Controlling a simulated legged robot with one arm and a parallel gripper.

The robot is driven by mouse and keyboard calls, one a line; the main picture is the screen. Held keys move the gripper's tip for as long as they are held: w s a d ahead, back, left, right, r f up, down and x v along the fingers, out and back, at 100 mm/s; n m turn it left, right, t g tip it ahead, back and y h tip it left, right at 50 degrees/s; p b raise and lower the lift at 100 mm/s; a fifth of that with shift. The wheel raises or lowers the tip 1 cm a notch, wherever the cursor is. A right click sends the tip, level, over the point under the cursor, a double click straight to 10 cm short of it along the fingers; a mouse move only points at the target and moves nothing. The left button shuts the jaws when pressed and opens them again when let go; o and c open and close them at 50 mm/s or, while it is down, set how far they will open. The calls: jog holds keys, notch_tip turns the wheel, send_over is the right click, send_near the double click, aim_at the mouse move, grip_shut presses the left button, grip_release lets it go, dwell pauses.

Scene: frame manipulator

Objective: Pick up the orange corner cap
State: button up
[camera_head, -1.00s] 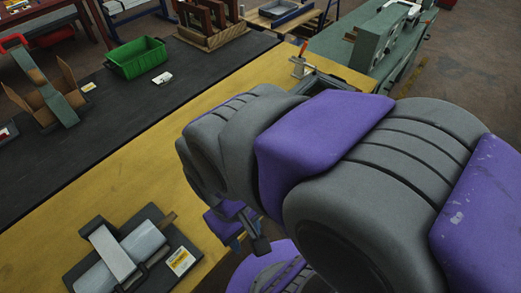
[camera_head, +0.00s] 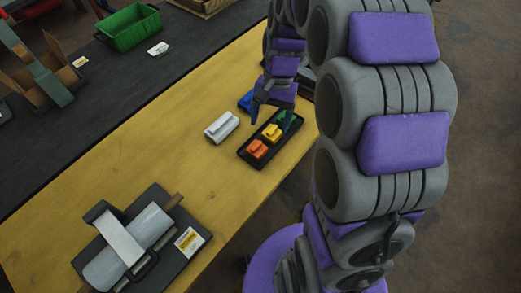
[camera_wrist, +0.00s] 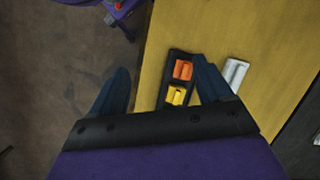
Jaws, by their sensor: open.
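The orange corner cap (camera_head: 257,149) sits in the near end of a black tray (camera_head: 243,154) on the yellow tabletop. A yellow cap (camera_head: 271,132) and a green piece (camera_head: 289,119) lie beside it in the same tray. My gripper (camera_head: 263,114) hangs above the far end of the tray, past the orange cap, and holds nothing. In the wrist view my gripper (camera_wrist: 160,85) has its two dark blue fingers spread apart. The orange cap (camera_wrist: 183,70) shows there near the tip of the right finger, with the yellow cap (camera_wrist: 175,95) below it.
A clamp fixture (camera_head: 130,245) sits at the near left. A green bin (camera_head: 128,27) stands on the black surface. The yellow tabletop is clear between fixture and tray.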

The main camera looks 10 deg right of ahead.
jog(key=w+f+m, duration=0.3)
jog(key=w+f, duration=0.5)
jog(key=w, duration=0.2)
jog(key=m+y, duration=0.2)
send_near(256, 145)
jog(key=b+x, duration=0.1)
jog(key=x, duration=0.1)
jog(key=b+x, duration=0.1)
jog(key=x, duration=0.1)
jog(key=b+x, duration=0.1)
jog(key=x, duration=0.1)
jog(key=shift+d+f+b, duration=0.3)
jog(key=shift+f, duration=0.15)
jog(key=shift+s+a+f, duration=0.15)
jog(key=shift+a+f, duration=0.1)
jog(key=shift+a, duration=0.1)
jog(key=shift+h, duration=0.3)
jog(key=b+x, duration=0.1)
jog(key=x, duration=0.1)
jog(key=b+x, duration=0.1)
jog(key=x, duration=0.1)
jog(key=shift+a+f, duration=0.25)
jog(key=shift+a, duration=0.25)
jog(key=shift+s+d+f, duration=0.1)
jog(key=shift+d, duration=0.35)
jog(key=shift+c, duration=1.4)
jog(key=shift+a, duration=0.35)
jog(key=c, duration=0.4)
